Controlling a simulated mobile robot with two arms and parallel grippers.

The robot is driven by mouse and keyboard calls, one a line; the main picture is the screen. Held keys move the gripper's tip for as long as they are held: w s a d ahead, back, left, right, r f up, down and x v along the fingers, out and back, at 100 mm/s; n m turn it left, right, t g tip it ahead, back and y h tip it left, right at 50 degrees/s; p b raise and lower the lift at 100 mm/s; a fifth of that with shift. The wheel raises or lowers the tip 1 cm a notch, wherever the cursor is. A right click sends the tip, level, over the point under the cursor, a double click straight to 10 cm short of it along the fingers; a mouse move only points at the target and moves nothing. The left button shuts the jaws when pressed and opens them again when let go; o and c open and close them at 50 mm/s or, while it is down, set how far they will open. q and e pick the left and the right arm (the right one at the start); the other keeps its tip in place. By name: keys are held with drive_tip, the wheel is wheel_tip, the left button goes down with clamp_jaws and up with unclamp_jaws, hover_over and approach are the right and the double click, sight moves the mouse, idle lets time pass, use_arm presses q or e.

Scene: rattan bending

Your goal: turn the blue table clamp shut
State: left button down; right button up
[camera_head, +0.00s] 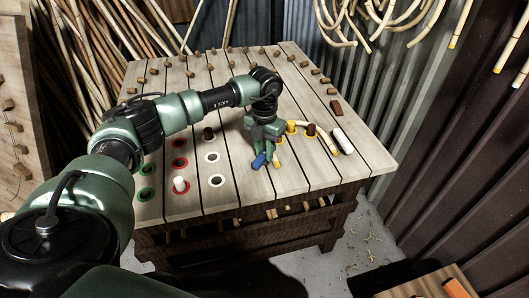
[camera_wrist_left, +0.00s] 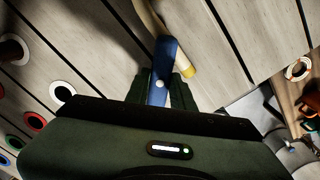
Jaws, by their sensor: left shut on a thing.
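The blue table clamp (camera_head: 260,160) is on the wooden table, right of the white-ringed holes. In the left wrist view its blue bar (camera_wrist_left: 165,58) reaches down between the fingers of my left gripper (camera_wrist_left: 160,88), which is shut on it. In the head view my left gripper (camera_head: 270,142) points down over the clamp and hides part of it. A pale rattan piece with a yellow end (camera_wrist_left: 187,70) lies beside the clamp. My right gripper is not in view.
Left of the clamp are green, red and white ringed holes, with a white peg (camera_head: 181,184) in a red one. A white cylinder (camera_head: 342,141) and a dark red block (camera_head: 336,107) lie right. Small wooden pegs line the table's back. Corrugated wall stands at right.

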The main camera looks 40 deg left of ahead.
sight(264, 153)
use_arm(q)
drive_tip(key=m+b, duration=0.1)
drive_tip(key=m, duration=0.3)
drive_tip(key=shift+m, duration=0.3)
drive_tip(key=shift+m+b, duration=0.45)
drive_tip(key=shift+m, duration=1.45)
drive_tip(key=c, duration=1.2)
unclamp_jaws()
drive_tip(key=shift+r, duration=0.1)
wheel_tip(264, 153, up, 8)
drive_tip(key=shift+f+b, duration=0.15)
drive_tip(key=shift+b, duration=0.25)
